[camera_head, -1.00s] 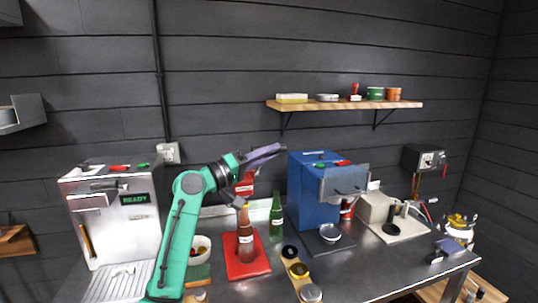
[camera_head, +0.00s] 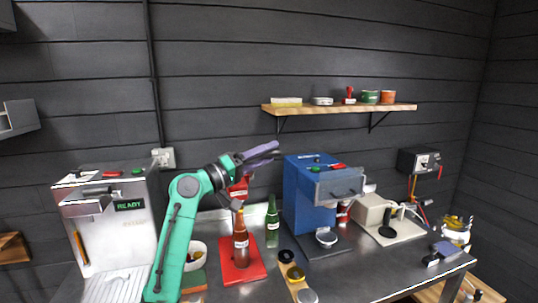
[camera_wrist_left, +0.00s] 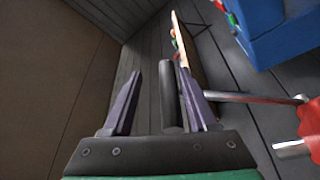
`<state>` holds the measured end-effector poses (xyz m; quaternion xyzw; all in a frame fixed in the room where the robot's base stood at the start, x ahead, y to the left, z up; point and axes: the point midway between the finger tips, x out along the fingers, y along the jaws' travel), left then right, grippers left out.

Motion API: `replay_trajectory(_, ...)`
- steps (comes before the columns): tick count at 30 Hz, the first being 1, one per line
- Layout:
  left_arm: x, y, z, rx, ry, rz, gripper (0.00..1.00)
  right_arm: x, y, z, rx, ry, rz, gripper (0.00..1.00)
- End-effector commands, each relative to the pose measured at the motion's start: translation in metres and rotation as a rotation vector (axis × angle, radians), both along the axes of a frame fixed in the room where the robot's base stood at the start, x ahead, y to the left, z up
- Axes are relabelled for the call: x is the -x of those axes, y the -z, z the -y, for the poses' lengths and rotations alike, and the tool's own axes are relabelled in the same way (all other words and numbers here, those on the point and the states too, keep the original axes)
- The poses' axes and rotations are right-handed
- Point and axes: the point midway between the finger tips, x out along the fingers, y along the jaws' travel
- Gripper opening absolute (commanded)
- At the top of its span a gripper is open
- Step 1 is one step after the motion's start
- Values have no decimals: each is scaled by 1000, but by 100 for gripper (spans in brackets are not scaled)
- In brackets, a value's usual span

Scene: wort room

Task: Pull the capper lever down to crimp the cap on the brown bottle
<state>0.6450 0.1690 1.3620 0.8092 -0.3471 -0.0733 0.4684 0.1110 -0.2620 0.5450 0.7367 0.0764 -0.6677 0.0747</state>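The brown bottle (camera_head: 241,243) stands upright on the capper's red base plate (camera_head: 256,270). The capper's red head (camera_head: 239,190) is above the bottle, partly hidden by my left arm. The cap cannot be made out. My left gripper (camera_head: 270,150) is above and right of the head, its purple fingers pointing right. In the left wrist view its fingers (camera_wrist_left: 160,98) are apart. The lever's dark grip (camera_wrist_left: 171,95) shows between them, nearer the right finger; contact cannot be told. A metal rod (camera_wrist_left: 255,97) runs toward the red capper part (camera_wrist_left: 311,130). My right gripper is not in view.
A green bottle (camera_head: 272,222) stands right of the brown one, then a blue machine (camera_head: 304,205). A white bowl (camera_head: 196,250) is behind my left arm. A wooden strip with round pieces (camera_head: 285,262) lies in front. A wall shelf (camera_head: 340,108) is above right.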

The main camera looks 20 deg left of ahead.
Motion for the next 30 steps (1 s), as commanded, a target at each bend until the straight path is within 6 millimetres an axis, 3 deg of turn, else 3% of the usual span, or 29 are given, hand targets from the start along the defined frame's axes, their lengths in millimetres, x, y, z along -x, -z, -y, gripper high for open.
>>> replay_trajectory(1, 0, -12, -11, 8, -31, 28, 57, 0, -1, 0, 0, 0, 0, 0)
replay_trajectory(8, 11, -5, -20, 6, -32, 30, 57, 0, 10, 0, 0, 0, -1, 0)
replay_trajectory(17, 62, 15, -51, -3, -21, 20, 57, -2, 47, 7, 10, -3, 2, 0)
replay_trajectory(24, 105, 27, -77, -9, -8, 10, 57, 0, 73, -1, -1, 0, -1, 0)
replay_trajectory(30, 116, 25, -82, -9, -1, 7, 57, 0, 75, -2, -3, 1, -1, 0)
